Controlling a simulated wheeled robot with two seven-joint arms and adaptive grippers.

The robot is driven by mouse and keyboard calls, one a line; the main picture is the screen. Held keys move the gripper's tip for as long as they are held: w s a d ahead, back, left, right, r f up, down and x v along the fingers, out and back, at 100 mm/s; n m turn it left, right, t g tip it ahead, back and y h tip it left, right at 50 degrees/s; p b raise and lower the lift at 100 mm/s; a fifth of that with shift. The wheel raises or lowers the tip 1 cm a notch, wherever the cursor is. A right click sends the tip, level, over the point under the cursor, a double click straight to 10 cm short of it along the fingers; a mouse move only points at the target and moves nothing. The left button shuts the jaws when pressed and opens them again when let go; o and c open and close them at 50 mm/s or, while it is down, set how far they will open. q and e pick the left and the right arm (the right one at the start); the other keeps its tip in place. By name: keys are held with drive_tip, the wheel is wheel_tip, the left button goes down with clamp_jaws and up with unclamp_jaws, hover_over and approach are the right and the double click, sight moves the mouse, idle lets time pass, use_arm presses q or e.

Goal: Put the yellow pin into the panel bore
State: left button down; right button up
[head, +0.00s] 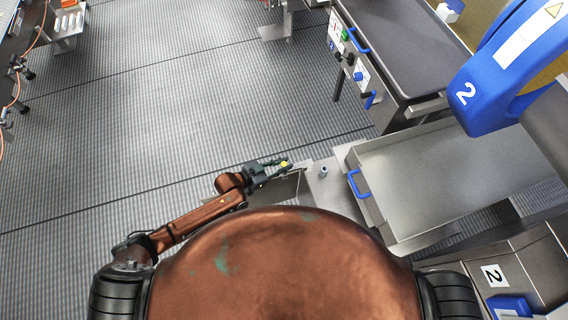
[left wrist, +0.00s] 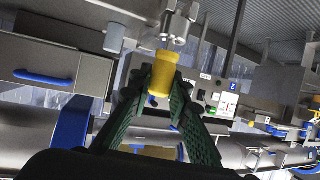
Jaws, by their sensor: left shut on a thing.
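In the left wrist view the pin (left wrist: 164,68) is a yellow cylinder with a wider collar, held between the green fingers of my left gripper (left wrist: 160,88). Its far end points at a pale metal fitting (left wrist: 178,22) at the top of that view. I cannot tell whether pin and fitting touch. The panel bore cannot be made out clearly. My right gripper is not in view.
A steel ledge (head: 322,191) with a short grey peg (head: 323,171) lies right of the gripper. Beyond it is a large steel tray (head: 440,185) with a blue handle (head: 357,184). A blue machine (head: 490,92) stands at the right. The floor to the left is open.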

use_arm(q)
drive_tip(key=shift+f+b, duration=0.35)
drive_tip(key=shift+f, duration=0.2)
drive_tip(key=c, duration=1.7)
unclamp_jaws()
drive_tip(key=shift+c, duration=0.2)
drive_tip(key=shift+a, duration=0.1)
drive_tip(key=v, duration=1.2)
